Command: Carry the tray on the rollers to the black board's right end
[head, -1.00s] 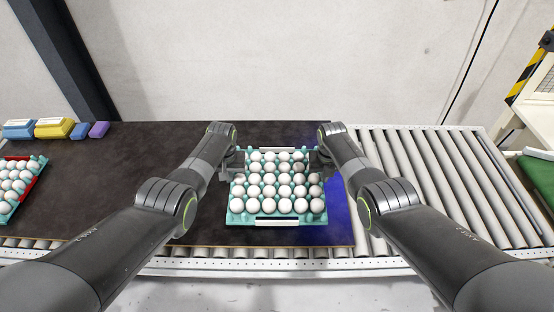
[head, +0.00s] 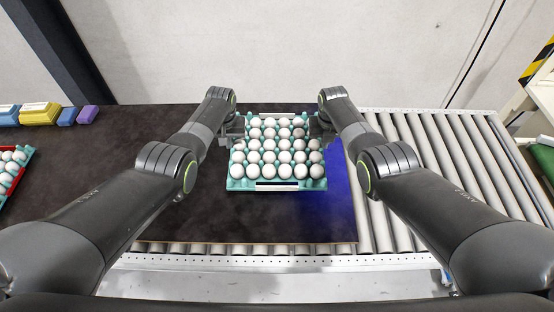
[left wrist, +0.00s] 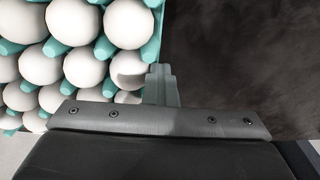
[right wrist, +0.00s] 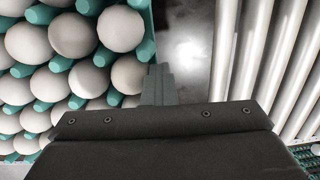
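The teal tray (head: 236,185) full of white eggs is over the right part of the black board (head: 150,200), beside a blue patch (head: 338,205) at the board's right end. My left gripper (head: 232,136) is at the tray's left side and my right gripper (head: 320,132) at its right side, both shut on its edges. In the left wrist view the finger (left wrist: 161,88) meets the tray's rim; in the right wrist view the finger (right wrist: 158,85) does too. The tray looks level; I cannot tell whether it touches the board. The fingertips are partly hidden.
Bare rollers (head: 440,190) lie right of the board. A red-and-teal tray (head: 8,185) with eggs stands at the far left. Yellow (head: 40,114), blue (head: 66,117) and purple (head: 87,115) packs sit at the back left. The board between is clear.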

